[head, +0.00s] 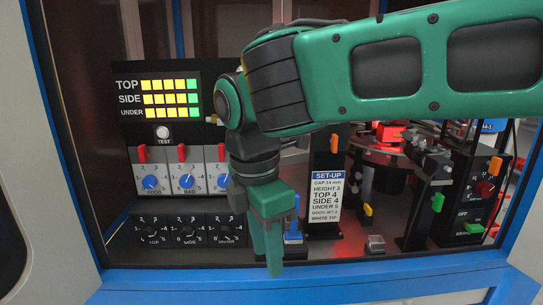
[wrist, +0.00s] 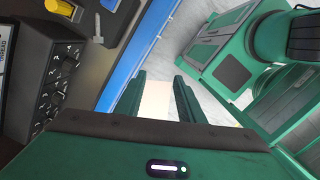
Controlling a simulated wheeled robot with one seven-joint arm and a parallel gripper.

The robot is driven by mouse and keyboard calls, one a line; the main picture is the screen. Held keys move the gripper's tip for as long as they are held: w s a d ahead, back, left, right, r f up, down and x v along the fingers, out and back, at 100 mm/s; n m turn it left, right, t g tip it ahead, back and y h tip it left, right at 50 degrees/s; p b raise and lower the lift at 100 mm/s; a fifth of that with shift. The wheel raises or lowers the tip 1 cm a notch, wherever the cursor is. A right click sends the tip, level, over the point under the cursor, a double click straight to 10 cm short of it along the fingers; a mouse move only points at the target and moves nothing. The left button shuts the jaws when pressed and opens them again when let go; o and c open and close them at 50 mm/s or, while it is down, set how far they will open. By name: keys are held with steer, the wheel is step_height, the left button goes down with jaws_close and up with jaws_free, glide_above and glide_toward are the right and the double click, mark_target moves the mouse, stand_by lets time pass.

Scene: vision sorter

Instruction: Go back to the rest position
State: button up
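My gripper (head: 269,262) hangs fingers-down at the front of the machine, before the blue front rail, and my green arm reaches in from the right. In the wrist view my gripper (wrist: 159,80) shows two green fingers standing apart. Between them I see only a pale patch and the floor, with nothing held. In the head view the fingers overlap, so their gap does not show there.
The blue rail (head: 330,275) runs along the front. Behind it stand a lamp panel (head: 160,99), a blue-knob panel (head: 185,180), a black dial panel (head: 192,231) and a SET-UP card (head: 326,197). A control box (head: 478,192) stands at the right.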

steer(key=w+d+f+m, duration=0.25)
steer(key=d+m, duration=0.55)
steer(key=d, duration=0.6)
steer(key=w+d+f+m, duration=0.1)
steer(key=d+f+m, duration=0.2)
steer(key=d+m, duration=0.75)
steer(key=s+d+f+m, duration=0.3)
steer(key=s+d+m, duration=0.2)
steer(key=s+d, duration=0.2)
steer(key=s+d+f+m+y, duration=0.1)
steer(key=s+d+f+m, duration=0.2)
steer(key=s+d+m, duration=0.3)
steer(key=s+d, duration=0.1)
steer(key=d, duration=0.3)
steer(key=shift+d+f+g, duration=0.2)
steer(key=shift+f+g, duration=0.1)
steer(key=shift+g, duration=0.1)
steer(key=shift+m, duration=0.25)
steer(key=shift+w+f, duration=0.25)
steer(key=shift+w, duration=0.35)
